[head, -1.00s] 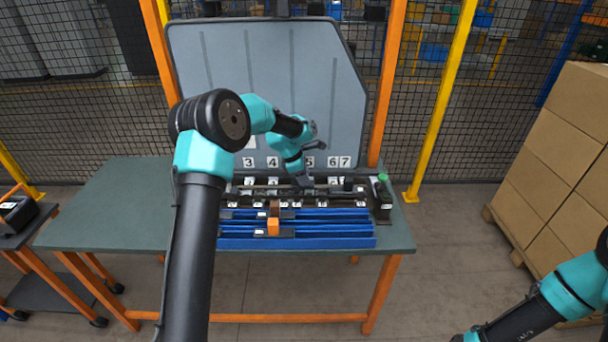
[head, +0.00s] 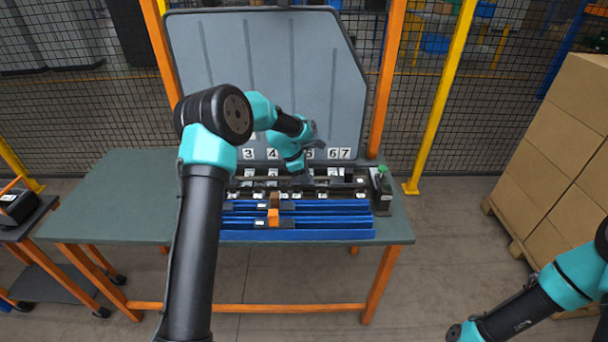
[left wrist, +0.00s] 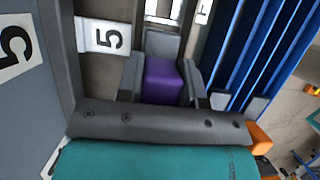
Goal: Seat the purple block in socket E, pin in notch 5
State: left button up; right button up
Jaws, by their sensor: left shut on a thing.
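The purple block (left wrist: 163,82) sits between the two fingers of my left gripper (left wrist: 161,86) in the left wrist view. The gripper is shut on it. In the head view my left gripper (head: 300,174) is low over the back of the fixture, in front of the number plates, and its block is hidden. A white tag 5 (left wrist: 103,37) lies just left of the block in the left wrist view. A row of dark sockets (head: 335,189) with small white tags runs along the fixture. I cannot read which one is E, and the pin is not discernible.
Blue rails (head: 335,234) cross the table's front, carrying an orange block (head: 273,217) and a brown block (head: 275,200). A black device with a green top (head: 382,188) stands at the right end. A grey panel (head: 220,75) rises behind. The table's left side (head: 120,200) is clear.

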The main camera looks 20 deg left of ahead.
pick_arm(q)
jog(key=o, duration=1.2)
jog(key=shift+c, duration=0.2)
jog(key=v, duration=1.7)
jog(key=shift+r, duration=0.2)
jog(key=shift+s, duration=0.1)
